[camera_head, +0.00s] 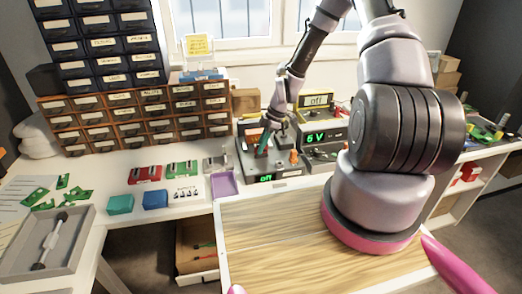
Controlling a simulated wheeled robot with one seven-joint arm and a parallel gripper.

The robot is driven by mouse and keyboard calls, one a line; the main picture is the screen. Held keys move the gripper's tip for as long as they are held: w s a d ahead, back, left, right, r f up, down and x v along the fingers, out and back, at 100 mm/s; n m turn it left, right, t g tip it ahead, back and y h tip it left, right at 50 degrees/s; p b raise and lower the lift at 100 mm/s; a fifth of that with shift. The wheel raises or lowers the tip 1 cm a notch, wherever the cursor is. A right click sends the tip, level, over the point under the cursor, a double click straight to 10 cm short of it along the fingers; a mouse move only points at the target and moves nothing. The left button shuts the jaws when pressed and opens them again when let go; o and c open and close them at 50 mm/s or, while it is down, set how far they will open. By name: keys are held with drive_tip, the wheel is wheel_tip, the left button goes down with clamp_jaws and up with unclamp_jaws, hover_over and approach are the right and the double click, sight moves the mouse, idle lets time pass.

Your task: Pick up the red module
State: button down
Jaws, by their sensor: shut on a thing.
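A red module (145,174) with dark and pale parts on top lies on the white bench, left of the middle. It stands beside a green one. My arm reaches over the bench to the grey instruments at the back. My gripper (266,138) is small in view there, well to the right of the red module and apart from it. It is shut on a thin teal piece (263,146), just above or at a dark grey device with a green display (262,166). Whether the piece touches the device cannot be told.
Dark and orange drawer cabinets (130,115) stand behind. A grey one-piece (216,162), a purple tray (224,184), and teal (120,204) and blue boxes (155,199) lie nearby. A grey tray (75,225) is at left. My wide wooden top (290,245) is in front.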

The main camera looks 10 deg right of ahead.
wheel_tip(320, 180, up, 10)
drive_tip(key=shift+r, duration=0.1)
idle(0.6)
